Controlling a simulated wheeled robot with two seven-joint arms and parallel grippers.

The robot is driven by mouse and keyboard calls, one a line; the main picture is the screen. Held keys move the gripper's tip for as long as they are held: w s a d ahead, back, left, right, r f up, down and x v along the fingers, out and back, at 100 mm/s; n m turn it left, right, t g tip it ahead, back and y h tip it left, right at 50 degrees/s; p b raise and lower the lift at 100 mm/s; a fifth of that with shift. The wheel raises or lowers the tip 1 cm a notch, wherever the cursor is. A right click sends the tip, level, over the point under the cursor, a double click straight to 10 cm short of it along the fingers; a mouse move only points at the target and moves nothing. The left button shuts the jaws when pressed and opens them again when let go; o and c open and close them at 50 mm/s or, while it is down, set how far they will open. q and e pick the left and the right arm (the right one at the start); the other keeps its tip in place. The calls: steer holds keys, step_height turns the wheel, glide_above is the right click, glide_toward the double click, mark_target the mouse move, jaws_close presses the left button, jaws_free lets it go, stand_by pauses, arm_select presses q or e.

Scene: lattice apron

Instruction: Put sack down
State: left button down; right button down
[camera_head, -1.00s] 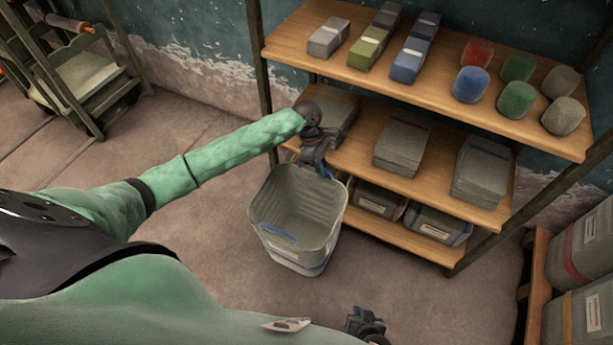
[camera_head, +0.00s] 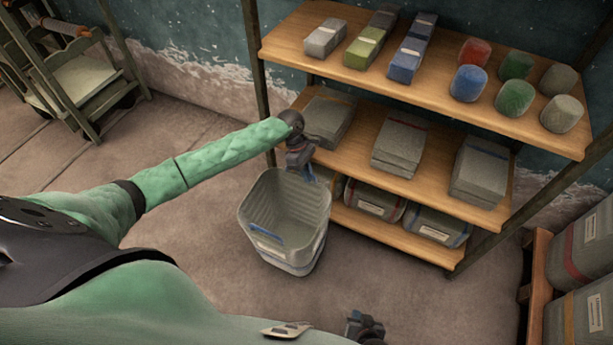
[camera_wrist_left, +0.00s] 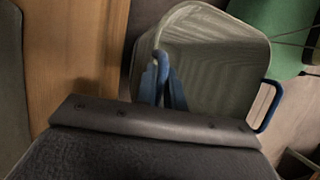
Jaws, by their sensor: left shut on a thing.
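My left gripper (camera_head: 306,172) is shut on a blue handle (camera_wrist_left: 164,68) at the rim of a grey, open-topped container (camera_head: 285,222). The container hangs or stands nearly upright in front of the shelf rack, and its inside looks empty. In the left wrist view the container (camera_wrist_left: 215,65) lies beyond the fingers, with a second blue handle on its right side. I cannot tell whether its base touches the floor. My right gripper (camera_head: 364,328) is at the bottom edge of the head view, away from the container; its jaws are unclear. No separate sack is in a gripper.
A wooden shelf rack (camera_head: 430,92) stands close behind the container, with blocks, rounded items and grey stacked goods on it. Large grey bundles (camera_head: 585,235) sit at the right. A green wooden chair-like frame (camera_head: 80,80) is at the far left. Floor is free around the container's front.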

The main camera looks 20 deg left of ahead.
arm_select(q)
steer(key=c, duration=1.5)
jaws_free()
steer(key=shift+s+a+f, duration=0.1)
steer(key=shift+s+f, duration=0.45)
steer(key=shift+f, duration=0.35)
steer(key=p+v, duration=0.1)
steer(key=v, duration=1.1)
steer(key=shift+w+r, duration=0.35)
steer(key=shift+r, duration=0.05)
